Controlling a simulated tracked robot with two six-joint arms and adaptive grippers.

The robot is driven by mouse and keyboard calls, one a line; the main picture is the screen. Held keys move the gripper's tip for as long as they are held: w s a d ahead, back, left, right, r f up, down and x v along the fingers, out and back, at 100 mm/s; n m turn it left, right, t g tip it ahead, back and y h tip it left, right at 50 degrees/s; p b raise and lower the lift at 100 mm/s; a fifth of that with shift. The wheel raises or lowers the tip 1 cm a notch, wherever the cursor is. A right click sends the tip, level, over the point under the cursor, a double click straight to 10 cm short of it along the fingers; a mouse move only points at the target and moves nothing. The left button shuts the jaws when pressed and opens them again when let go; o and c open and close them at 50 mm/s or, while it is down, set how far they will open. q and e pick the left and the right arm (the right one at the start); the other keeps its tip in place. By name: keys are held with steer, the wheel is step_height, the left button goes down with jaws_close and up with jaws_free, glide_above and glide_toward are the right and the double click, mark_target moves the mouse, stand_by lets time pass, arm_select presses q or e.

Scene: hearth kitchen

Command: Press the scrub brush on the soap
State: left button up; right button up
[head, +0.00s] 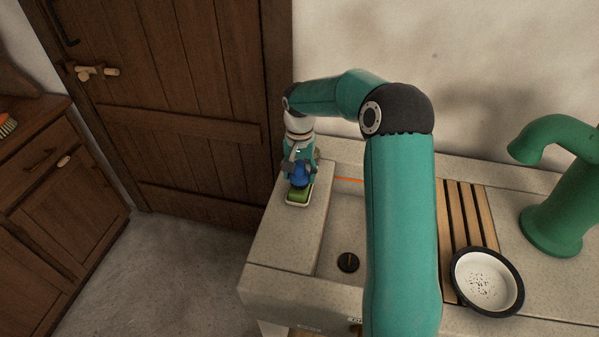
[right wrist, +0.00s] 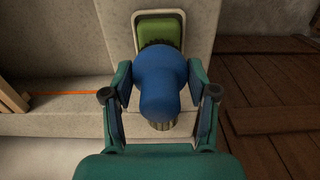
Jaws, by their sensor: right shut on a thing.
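My right gripper (head: 300,171) is at the left end of the stone sink's rim. It is shut on the blue scrub brush (right wrist: 163,75), whose rounded blue body fills the space between the fingers in the right wrist view. The brush also shows small in the head view (head: 301,175). The green soap (right wrist: 158,29) lies in a pale dish (right wrist: 137,20) on the rim. The brush's dark bristles overlap the near edge of the soap; whether they press on it I cannot tell. The soap also shows just below the gripper in the head view (head: 299,194). My left gripper is not in view.
The stone sink (head: 268,262) has a dark drain (head: 348,262). A wooden slatted rack (head: 453,225), a white bowl with a dark rim (head: 486,282) and a green tap (head: 556,215) are at the right. A wooden door (head: 190,95) stands behind at the left.

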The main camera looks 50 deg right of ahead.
mark_target(299, 163)
steer(key=shift+f+b, duration=0.4)
steer(key=shift+f, duration=0.15)
stand_by(1.3)
steer(key=shift+r+p, duration=2.55)
steer(key=shift+r, duration=1.05)
steer(key=shift+f, duration=0.1)
